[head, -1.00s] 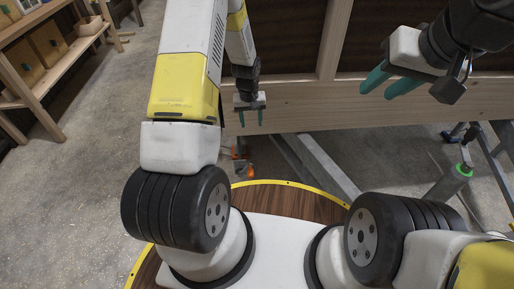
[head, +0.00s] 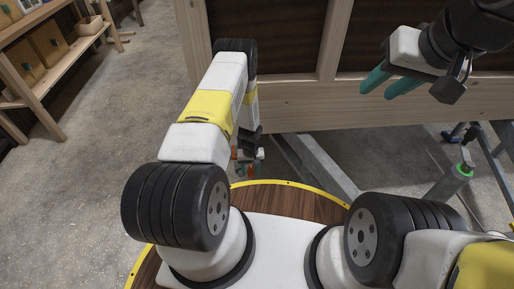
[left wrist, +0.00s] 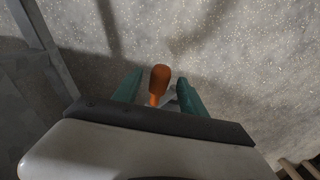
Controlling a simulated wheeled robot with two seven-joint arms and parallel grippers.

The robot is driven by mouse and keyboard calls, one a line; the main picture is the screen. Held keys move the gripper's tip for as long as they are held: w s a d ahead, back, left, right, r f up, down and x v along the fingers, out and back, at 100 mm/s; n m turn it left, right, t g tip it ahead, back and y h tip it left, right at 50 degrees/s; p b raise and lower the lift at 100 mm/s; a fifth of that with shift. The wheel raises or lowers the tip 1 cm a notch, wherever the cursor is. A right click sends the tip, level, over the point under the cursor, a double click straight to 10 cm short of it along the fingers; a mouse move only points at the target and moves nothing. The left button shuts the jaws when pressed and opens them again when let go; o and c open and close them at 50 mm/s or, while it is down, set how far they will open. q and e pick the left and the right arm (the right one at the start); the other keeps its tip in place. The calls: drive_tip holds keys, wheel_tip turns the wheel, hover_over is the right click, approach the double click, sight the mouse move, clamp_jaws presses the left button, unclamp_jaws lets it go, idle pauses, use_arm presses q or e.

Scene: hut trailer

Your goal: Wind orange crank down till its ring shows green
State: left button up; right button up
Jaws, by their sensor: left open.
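The orange crank handle (left wrist: 160,80) shows in the left wrist view, between the two teal fingers of my left gripper (left wrist: 155,84). The fingers stand apart with a gap on each side of the handle. In the head view my left gripper (head: 246,168) is low beside the trailer, at the crank, whose orange handle (head: 252,171) is partly hidden by it. A small orange-red part (head: 234,153) shows just left of the gripper. The crank's ring cannot be made out clearly. My right gripper (head: 388,84) is open and empty, high in front of the trailer wall.
The trailer's wooden beam (head: 300,105) runs behind the grippers, with a grey metal bar (head: 315,165) below it. A grey post with a green ring (head: 463,170) stands at right. Wooden shelves (head: 45,75) stand at far left. The floor between is clear.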

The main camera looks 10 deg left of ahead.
use_arm(q)
drive_tip(key=shift+f, duration=0.45)
clamp_jaws()
idle(1.1)
